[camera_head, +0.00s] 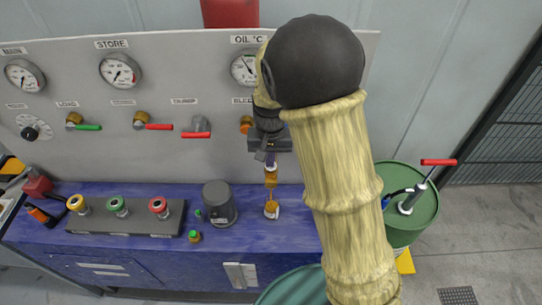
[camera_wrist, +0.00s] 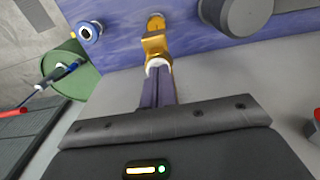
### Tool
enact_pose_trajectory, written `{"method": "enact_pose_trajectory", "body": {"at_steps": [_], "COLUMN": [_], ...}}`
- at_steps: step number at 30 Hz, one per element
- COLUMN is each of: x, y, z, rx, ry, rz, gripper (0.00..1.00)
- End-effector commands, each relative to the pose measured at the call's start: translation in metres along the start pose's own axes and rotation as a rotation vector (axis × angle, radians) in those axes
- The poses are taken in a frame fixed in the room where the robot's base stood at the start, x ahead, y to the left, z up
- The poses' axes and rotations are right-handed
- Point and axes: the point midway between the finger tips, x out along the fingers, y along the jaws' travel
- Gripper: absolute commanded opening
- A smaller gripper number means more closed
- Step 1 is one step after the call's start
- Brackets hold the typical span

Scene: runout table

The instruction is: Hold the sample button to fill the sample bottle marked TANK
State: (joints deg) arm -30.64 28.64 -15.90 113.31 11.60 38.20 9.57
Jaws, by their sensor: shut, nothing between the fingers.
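My gripper (camera_head: 270,160) is shut, with nothing between its fingers. It points down at the brass sample fitting (camera_head: 271,180) on the front of the panel. In the wrist view the shut fingertips (camera_wrist: 158,75) meet a pale round button (camera_wrist: 159,64) on top of the brass fitting (camera_wrist: 154,44); they appear to touch it. An amber stream (camera_head: 271,194) runs down from the fitting into a small bottle (camera_head: 271,211) on the blue bench. The bottle holds amber liquid and also shows in the wrist view (camera_wrist: 156,22). Its marking cannot be read.
A grey cylinder (camera_head: 219,203) stands left of the bottle on the blue bench (camera_head: 150,240). A white-and-blue round item (camera_wrist: 88,31) sits near the bench edge. A green drum (camera_head: 420,212) stands at the right.

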Motion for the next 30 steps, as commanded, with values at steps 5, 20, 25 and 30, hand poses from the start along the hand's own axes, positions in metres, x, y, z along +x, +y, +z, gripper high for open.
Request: {"method": "enact_pose_trajectory", "body": {"at_steps": [5,20,25,30], "x": [0.015,0.015,0.009,-0.011], "y": [0.002,0.002,0.002,0.002], "z": [0.009,0.009,0.009,0.009], "rx": [-0.002,-0.003,-0.003,-0.002], "ry": [-0.032,-0.032,-0.029,-0.021], "rz": [0.013,0.013,0.012,0.008], "gripper": [0.0,0.0,0.0,0.0]}}
